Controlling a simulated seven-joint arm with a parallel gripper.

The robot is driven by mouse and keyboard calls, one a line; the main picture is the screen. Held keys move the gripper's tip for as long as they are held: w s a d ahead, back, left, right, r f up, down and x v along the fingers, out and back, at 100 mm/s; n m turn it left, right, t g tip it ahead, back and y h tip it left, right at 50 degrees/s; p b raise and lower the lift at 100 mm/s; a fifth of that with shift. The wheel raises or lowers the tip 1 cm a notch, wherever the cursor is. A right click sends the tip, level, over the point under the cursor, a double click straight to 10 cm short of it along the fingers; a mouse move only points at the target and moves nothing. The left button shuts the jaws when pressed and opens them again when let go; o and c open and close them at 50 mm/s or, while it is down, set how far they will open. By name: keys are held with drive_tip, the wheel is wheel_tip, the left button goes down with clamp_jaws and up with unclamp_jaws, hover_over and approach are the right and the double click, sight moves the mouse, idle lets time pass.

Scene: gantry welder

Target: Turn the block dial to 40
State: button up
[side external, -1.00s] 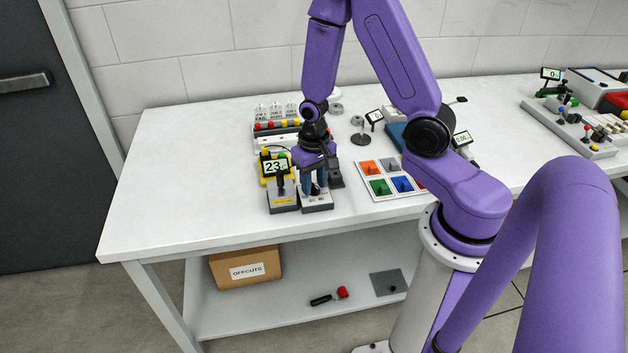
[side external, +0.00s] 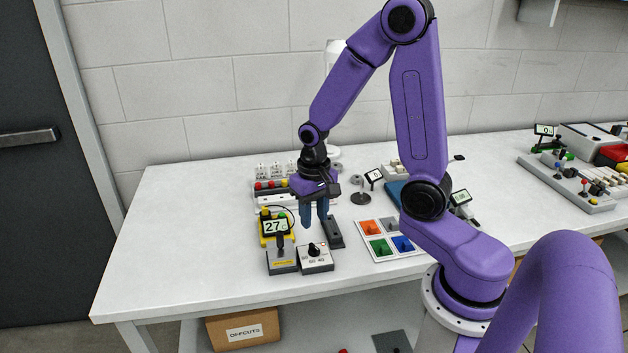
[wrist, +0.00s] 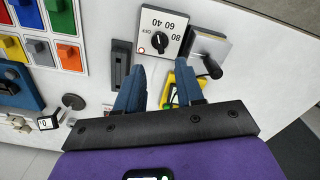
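The block dial is a white-faced grey block (side external: 315,260) with a black knob (side external: 313,249), near the table's front left. In the wrist view its face (wrist: 181,27) reads OFF, 40, 60 and 80 around the knob (wrist: 160,41). I cannot tell clearly which mark the knob points to. A small display (side external: 275,227) beside it reads about 27; its last character is unclear. My gripper (side external: 315,224) is above and behind the dial, apart from it. Its blue fingers (wrist: 161,84) are spread with nothing between them.
A grey block with a black lever (side external: 282,260) stands just left of the dial. A dark slotted strip (side external: 329,231) lies behind right. A tray of coloured compartments (side external: 385,255) is farther right. The table's left side is clear.

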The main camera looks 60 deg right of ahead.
wheel_tip(320, 180, up, 9)
idle(0.4)
drive_tip(key=shift+a+f, duration=0.1)
drive_tip(key=s+a+n, duration=0.4)
drive_tip(key=s+n, duration=0.4)
drive_tip(key=s, duration=0.1)
drive_tip(key=s+a+n, duration=0.5)
drive_tip(key=s+n, duration=0.4)
drive_tip(key=s, duration=0.1)
drive_tip(key=shift+a, duration=0.15)
